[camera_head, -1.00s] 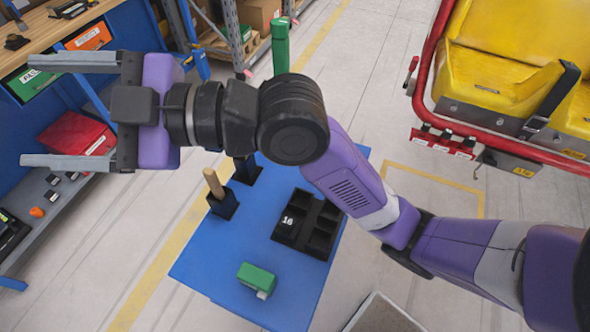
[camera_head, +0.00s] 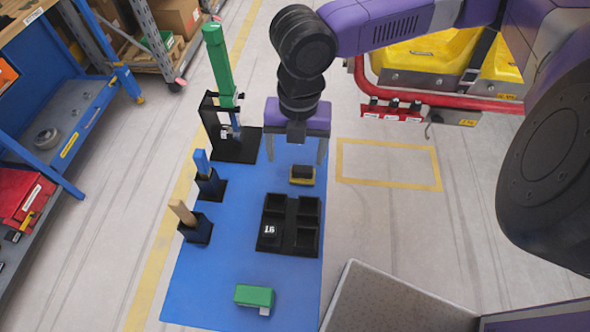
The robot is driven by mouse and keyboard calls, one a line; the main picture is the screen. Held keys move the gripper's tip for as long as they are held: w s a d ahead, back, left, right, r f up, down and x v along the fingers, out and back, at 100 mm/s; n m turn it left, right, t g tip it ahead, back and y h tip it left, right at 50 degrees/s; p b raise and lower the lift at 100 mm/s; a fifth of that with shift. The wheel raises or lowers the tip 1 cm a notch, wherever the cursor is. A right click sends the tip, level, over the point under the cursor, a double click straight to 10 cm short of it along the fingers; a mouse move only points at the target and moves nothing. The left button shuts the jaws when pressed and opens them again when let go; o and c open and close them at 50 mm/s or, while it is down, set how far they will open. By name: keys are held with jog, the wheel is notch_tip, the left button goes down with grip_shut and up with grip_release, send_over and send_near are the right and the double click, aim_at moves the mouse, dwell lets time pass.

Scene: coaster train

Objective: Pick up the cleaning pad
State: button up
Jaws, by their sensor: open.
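Two small blocks lie on the blue table mat (camera_head: 205,285), and I cannot tell for sure which is the cleaning pad. One is a yellow block with a dark top (camera_head: 302,175), near the mat's far right edge. The other is a green block with a white part (camera_head: 254,296), near the front edge. My gripper (camera_head: 296,152) points down over the far right part of the mat, its two grey fingers apart and nothing between them. The yellow block appears just below the fingertips in the picture. The height between them is hard to judge.
A black compartment tray (camera_head: 290,225) holds a numbered dark piece in the middle right. Two black holders with a blue handle (camera_head: 202,162) and a wooden handle (camera_head: 182,212) stand at left. A tall green tool (camera_head: 218,65) stands behind in a black stand. The mat's front left is clear.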

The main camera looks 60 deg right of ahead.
aim_at(303, 168)
jog(key=shift+s+d+f, duration=0.25)
jog(key=shift+s+d, duration=0.15)
jog(key=shift+d, duration=0.1)
jog(key=shift+s+f, duration=0.1)
jog(key=shift+f, duration=0.25)
jog(key=f, duration=0.6)
jog(key=shift+d+f, duration=0.25)
jog(key=shift+f, duration=0.1)
jog(key=c, duration=1.5)
jog(key=shift+r, duration=0.1)
notch_tip(303, 168, up, 20)
jog(key=shift+f+p, duration=0.1)
jog(key=shift+p, duration=0.55)
